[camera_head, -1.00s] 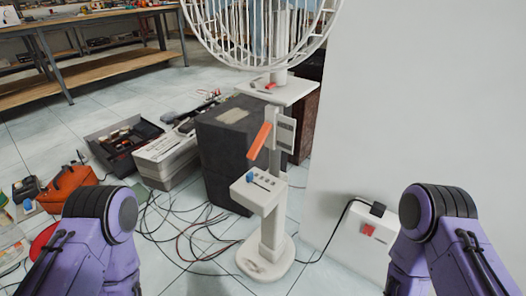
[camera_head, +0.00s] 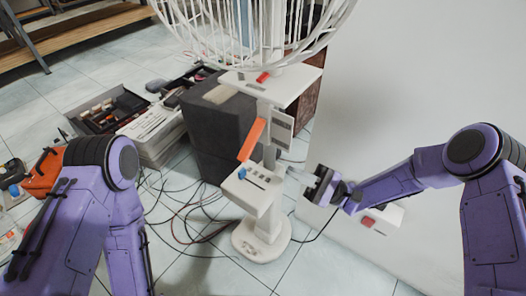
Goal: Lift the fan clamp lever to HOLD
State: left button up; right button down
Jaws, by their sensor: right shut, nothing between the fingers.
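The white pedestal fan (camera_head: 271,115) stands upright on the floor in the middle of the head view. Its orange clamp lever (camera_head: 252,139) is on the column and slopes down to the left, beside a grey label plate (camera_head: 282,130) whose text is too small to read. Below the lever is a white control box (camera_head: 256,193) with a blue knob (camera_head: 242,174). My right gripper (camera_head: 294,175) is shut and empty, to the right of the column and lower than the lever, apart from it. My left arm shows at the left, but its gripper is out of view.
A small red part (camera_head: 263,77) sits on the fan's white shelf (camera_head: 285,85). A dark speaker cabinet (camera_head: 215,130) stands close behind left. A wall outlet box with a red switch (camera_head: 368,222) is at right. Cables (camera_head: 180,215) lie on the floor.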

aim_at(246, 151)
jog(key=x, duration=1)
jog(key=shift+w, duration=0.1)
jog(key=shift+a+t, duration=0.1)
jog(key=shift+t, duration=0.2)
